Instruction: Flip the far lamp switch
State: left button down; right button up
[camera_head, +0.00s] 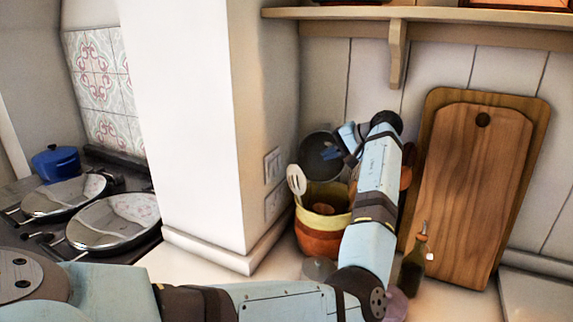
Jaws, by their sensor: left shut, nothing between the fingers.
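Two pale switch plates sit one above the other on the right-hand face of the white pillar: an upper plate (273,166) and a lower plate (275,203). I cannot tell which holds the far lamp switch, or how any switch is set. My left arm comes in from the lower left, bends at the right and rises. My left gripper (334,154) is shut and empty, pointing left in front of the dark pan. It is to the right of the plates and apart from them. My right gripper is not in view.
A yellow and orange pot (318,238) with utensils stands by the pillar, partly behind my arm. A dark pan (318,160), wooden boards (474,200) and a bottle (412,270) are near. A shelf (450,15) runs above. A stove with round lids (115,222) is left.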

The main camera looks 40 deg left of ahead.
pick_arm(q)
jog(key=p, duration=0.3)
send_near(281, 167)
jog(key=x, duration=0.7)
jog(key=shift+s+d+f, duration=0.15)
jog(key=shift+b, duration=0.3)
jog(key=shift+a+f+y, duration=0.1)
jog(key=shift+a+y, duration=0.15)
jog(key=shift+y, duration=0.15)
jog(key=shift+p, duration=0.3)
